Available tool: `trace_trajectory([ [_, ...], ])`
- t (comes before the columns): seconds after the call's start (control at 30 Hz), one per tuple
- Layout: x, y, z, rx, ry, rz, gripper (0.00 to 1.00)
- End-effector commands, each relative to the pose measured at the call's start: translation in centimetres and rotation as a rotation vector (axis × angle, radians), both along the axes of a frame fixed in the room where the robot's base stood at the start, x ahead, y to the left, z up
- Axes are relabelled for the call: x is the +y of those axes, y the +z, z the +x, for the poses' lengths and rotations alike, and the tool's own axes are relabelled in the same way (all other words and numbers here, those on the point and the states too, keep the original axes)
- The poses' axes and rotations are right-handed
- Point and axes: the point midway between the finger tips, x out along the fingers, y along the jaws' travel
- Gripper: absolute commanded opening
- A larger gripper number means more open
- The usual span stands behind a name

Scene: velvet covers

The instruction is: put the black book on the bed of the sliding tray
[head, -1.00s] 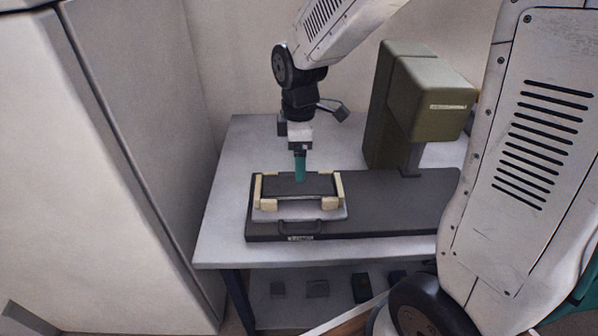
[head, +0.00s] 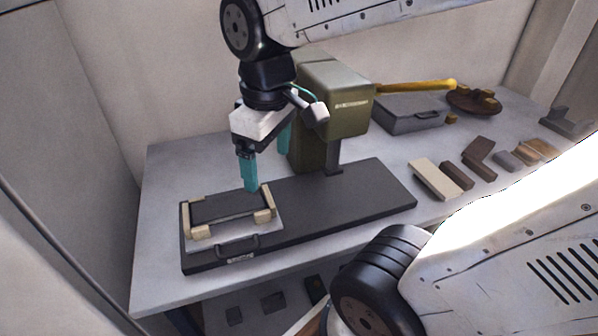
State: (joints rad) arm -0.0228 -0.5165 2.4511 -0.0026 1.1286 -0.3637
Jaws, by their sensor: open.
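The black book (head: 228,207) lies flat on the bed of the sliding tray (head: 250,229), between the tray's cream corner blocks. The tray is a light grey plate with a dark handle at its front, at the left end of a long dark base. My gripper (head: 268,157) has teal fingers spread apart with nothing seen between them. It is above and behind the book, and the nearer fingertip overlaps the tray's back right edge in the picture. I cannot tell whether that fingertip touches anything.
An olive press-like machine (head: 340,100) stands on the dark base (head: 370,190) close behind my gripper. To the right are a grey case (head: 405,115), a yellow-handled tool (head: 420,86), a brown dish (head: 473,101) and several books or blocks (head: 436,180). The table's front left is clear.

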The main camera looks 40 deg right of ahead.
Motion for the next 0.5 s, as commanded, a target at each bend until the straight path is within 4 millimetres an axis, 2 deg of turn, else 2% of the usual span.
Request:
trace_trajectory([
  [0.03,-0.2,0.4,-1.7,-0.015,-0.075,0.007,0.85],
  [0.1,-0.4,0.5,-3.5,-0.023,-0.175,0.015,0.85],
  [0.2,-0.5,0.5,-5.5,-0.031,-0.286,0.026,0.85],
  [0.33,-0.6,0.4,-6.8,-0.037,-0.368,0.033,0.85],
  [0.5,-0.6,0.4,-7.2,-0.036,-0.392,0.035,0.85],
])
